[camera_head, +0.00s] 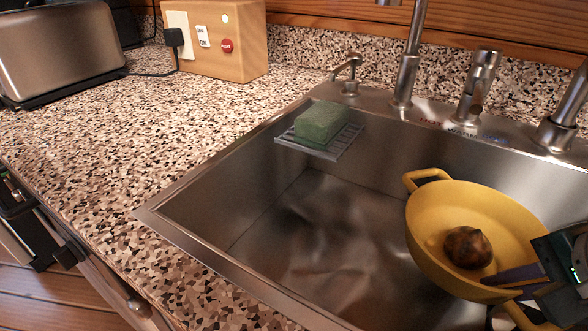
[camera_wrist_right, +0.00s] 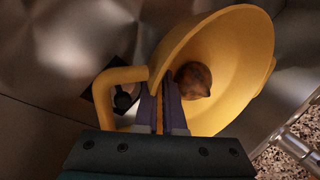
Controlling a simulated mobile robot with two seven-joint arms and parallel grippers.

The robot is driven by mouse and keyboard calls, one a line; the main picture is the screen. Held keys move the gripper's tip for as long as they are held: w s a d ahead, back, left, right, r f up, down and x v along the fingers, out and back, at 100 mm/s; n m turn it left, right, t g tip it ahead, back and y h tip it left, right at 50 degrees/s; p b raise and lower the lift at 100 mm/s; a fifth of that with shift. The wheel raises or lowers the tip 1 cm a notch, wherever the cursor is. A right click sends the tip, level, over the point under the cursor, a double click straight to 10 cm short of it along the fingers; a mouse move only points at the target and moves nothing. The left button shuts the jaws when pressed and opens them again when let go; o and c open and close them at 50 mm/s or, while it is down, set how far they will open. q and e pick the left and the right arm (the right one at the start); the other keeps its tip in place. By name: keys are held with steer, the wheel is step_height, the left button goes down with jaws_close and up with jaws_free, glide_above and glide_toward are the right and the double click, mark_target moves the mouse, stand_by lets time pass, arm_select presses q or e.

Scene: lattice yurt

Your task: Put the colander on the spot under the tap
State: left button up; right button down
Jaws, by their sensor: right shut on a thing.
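The yellow colander (camera_head: 482,200) is at the right of the head view, over the right part of the steel sink, tilted. It also shows in the wrist view (camera_wrist_right: 228,45). A brown round vegetable (camera_head: 467,247), perhaps an onion, lies inside it. My right gripper (camera_head: 515,276) is shut on the colander's near rim, beside one looped handle (camera_wrist_right: 118,76). A tall tap (camera_head: 410,60) stands behind the sink, its top cut off. The sink floor (camera_head: 330,240) is partly hidden by the colander.
A green sponge (camera_head: 322,122) lies on a wire rack (camera_head: 340,146) at the sink's back left. Shorter fittings (camera_head: 478,88) stand along the back rim. A toaster (camera_head: 60,45) and a wooden box (camera_head: 212,40) stand on the speckled counter. The sink's left half is clear.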

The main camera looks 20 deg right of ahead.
steer(key=w+a, duration=0.3)
steer(key=w, duration=0.1)
steer(key=w+a+b, duration=0.1)
steer(key=w+a, duration=0.3)
steer(key=w+a+b, duration=0.1)
steer(key=w+a, duration=0.3)
steer(key=shift+w, duration=0.3)
steer(key=shift+w+a+f+b, duration=0.15)
steer(key=shift+f+b, duration=0.1)
steer(key=shift+b, duration=0.15)
step_height(320, 180, down, 3)
steer(key=shift+r+b, duration=0.15)
steer(key=shift+b, duration=0.35)
steer(key=c, duration=1.5)
jaws_free()
steer(key=shift+f, duration=0.2)
steer(key=o, duration=0.5)
steer(key=shift+r, duration=0.1)
steer(key=p+v, duration=0.5)
steer(key=v, duration=0.7)
